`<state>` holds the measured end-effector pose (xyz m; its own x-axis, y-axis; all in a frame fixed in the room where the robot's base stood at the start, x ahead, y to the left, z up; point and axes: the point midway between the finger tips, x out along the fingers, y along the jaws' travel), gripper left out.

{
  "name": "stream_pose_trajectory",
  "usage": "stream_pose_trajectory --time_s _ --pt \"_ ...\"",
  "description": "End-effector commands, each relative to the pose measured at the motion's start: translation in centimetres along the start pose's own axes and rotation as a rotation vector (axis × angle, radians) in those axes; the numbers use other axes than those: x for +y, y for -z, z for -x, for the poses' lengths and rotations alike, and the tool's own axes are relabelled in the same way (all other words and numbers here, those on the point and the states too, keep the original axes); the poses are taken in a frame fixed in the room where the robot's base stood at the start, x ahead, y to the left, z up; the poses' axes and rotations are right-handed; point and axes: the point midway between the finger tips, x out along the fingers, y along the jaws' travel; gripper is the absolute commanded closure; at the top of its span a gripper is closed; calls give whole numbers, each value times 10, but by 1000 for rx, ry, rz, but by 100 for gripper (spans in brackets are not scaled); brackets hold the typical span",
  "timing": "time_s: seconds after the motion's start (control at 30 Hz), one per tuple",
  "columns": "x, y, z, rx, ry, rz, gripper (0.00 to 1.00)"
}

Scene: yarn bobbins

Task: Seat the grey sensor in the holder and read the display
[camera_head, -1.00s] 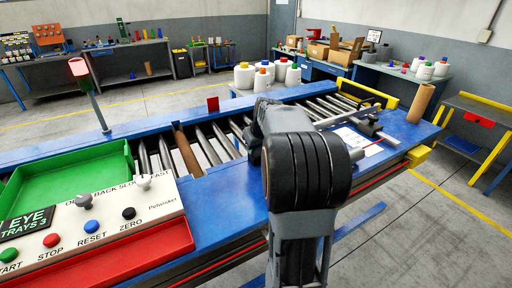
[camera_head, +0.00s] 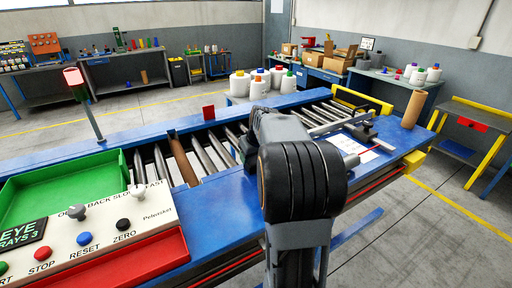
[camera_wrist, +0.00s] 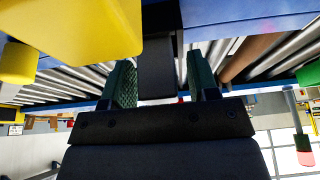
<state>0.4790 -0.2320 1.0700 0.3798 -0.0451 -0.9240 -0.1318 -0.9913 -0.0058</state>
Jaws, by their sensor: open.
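In the wrist view, which is upside down, my gripper (camera_wrist: 160,82) is open, with a green-padded finger on each side. A dark grey block (camera_wrist: 157,68) shows between the fingers, with gaps on both sides; I cannot tell whether it is the sensor or part of the holder. A dark clamp-like fixture (camera_head: 362,132) stands by a white sheet (camera_head: 348,144) at the right end of the blue conveyor; I cannot tell if it is the holder. The display (camera_head: 22,234) on the control panel reads "EYE" and "TRAYS 3", partly cut off.
The control panel (camera_head: 150,222) with knobs and buttons sits at left, between a green tray (camera_head: 60,190) and a red tray (camera_head: 150,262). A brown tube (camera_head: 412,108) stands at the conveyor's right end. A yellow part (camera_wrist: 80,25) is close to the gripper in the wrist view.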

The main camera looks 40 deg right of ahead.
Motion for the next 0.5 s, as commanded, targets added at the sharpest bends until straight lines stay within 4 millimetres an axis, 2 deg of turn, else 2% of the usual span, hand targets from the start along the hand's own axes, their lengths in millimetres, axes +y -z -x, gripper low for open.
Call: stream_pose_trajectory --time_s 0.07,0.17,0.5 --pt "-1 -2 6 -5 4 -1 39" --pt "2 -2 25 2 -1 -4 39" --pt "5 -1 97 9 -6 -4 39"
